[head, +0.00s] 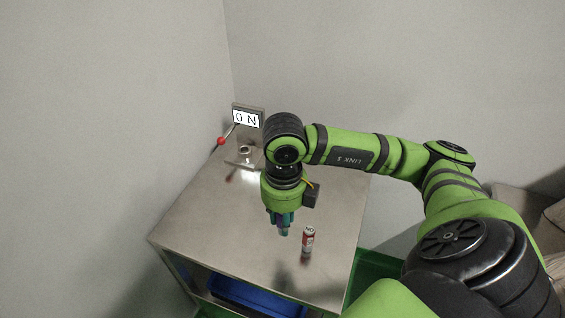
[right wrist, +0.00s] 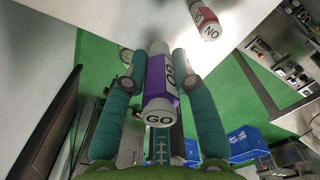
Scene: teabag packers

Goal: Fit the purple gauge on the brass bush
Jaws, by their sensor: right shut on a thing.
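My right gripper (head: 282,229) points down above the steel table and is shut on the purple gauge. In the right wrist view the purple gauge (right wrist: 159,88) lies between the teal fingers, with a white end marked GO toward the camera. In the head view the fingers hide most of it. A small ring-like part (head: 244,150), which may be the brass bush, stands on a plate at the back of the table, up and left of my gripper. Its colour is hard to tell. My left gripper is not in view.
A red and white gauge marked NO (head: 308,240) stands upright just right of my gripper; it also shows in the right wrist view (right wrist: 205,20). The table's left part (head: 195,220) is clear.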

